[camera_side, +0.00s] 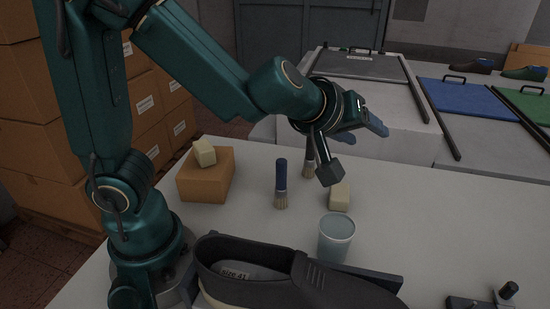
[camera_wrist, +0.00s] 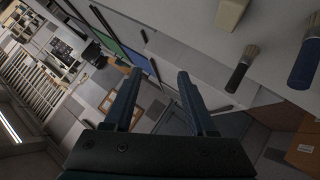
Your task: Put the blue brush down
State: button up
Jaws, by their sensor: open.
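The blue brush (camera_side: 281,178) is on the table, bristles down and handle up, and looks upright. It also shows at the right edge of the wrist view (camera_wrist: 304,64), off to the side of my fingers. My gripper (camera_side: 364,130) is open and empty in the air, up and to the right of the blue brush in the side view. Its two fingers (camera_wrist: 157,76) in the wrist view have only background between them. The gripper is apart from the brush.
A dark-handled brush (camera_side: 308,168), partly hidden by my gripper, and a cream block (camera_side: 340,196) are near. A cup (camera_side: 336,240) and dark shoe (camera_side: 290,283) stand in front. An orange-brown box (camera_side: 206,180) carries another cream block (camera_side: 204,152). The table's right side is mostly clear.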

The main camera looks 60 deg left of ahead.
jog(key=s+d+r+m+g+h, duration=0.1)
jog(key=s+d+r+m+h, duration=0.2)
jog(key=s+d+m+h, duration=0.35)
jog(key=s+a+f+m+g+y, duration=0.3)
jog(key=s+a, duration=0.6)
jog(key=s, duration=0.3)
notch_tip(320, 180, down, 2)
jog(key=shift+s+a+f+g+y, duration=0.2)
jog(key=shift+s+g+y, duration=0.15)
jog(key=shift+g+y, duration=0.45)
